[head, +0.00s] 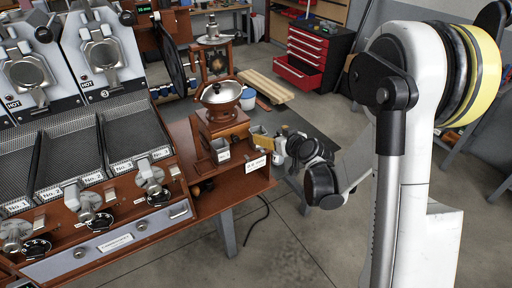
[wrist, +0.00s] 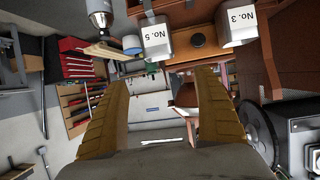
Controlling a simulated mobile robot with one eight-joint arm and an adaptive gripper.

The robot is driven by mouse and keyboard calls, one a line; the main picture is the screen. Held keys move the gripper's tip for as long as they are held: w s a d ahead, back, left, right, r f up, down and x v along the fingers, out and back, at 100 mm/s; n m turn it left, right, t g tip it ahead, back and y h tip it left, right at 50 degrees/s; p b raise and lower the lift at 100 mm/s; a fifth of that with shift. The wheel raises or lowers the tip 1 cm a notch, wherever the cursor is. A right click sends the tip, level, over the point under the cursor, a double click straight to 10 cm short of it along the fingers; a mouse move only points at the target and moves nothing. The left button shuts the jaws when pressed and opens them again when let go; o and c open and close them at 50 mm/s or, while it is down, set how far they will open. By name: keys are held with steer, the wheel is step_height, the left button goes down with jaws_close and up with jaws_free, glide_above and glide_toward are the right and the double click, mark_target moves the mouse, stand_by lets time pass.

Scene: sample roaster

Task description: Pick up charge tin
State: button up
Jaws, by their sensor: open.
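Two small grey tins with white number labels appear upside down in the wrist view: one marked No. 5 (wrist: 156,40) at top centre and one marked No. 3 (wrist: 238,24) at top right. I cannot tell which one is the charge tin. In the head view a square grey tin (head: 220,148) stands in front of the grinder. My gripper (wrist: 162,80) is open, its two yellow fingers wide apart with nothing between them. The tins show beyond its fingertips, apart from them. In the head view my gripper is small and partly hidden by my wrist.
A wooden grinder with a metal bowl (head: 221,92) stands on the brown bench (head: 258,184). The roaster with several sloping trays (head: 70,150) fills the left. A red tool chest (head: 308,52) stands behind. Floor in front is clear.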

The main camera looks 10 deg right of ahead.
steer(key=b, duration=0.2)
glide_toward(255, 130)
steer(key=shift+x, duration=1.2)
steer(key=b+x, duration=0.1)
steer(key=x, duration=0.4)
steer(key=shift+s+b, duration=0.1)
steer(key=shift+b, duration=0.25)
steer(key=c, duration=1.4)
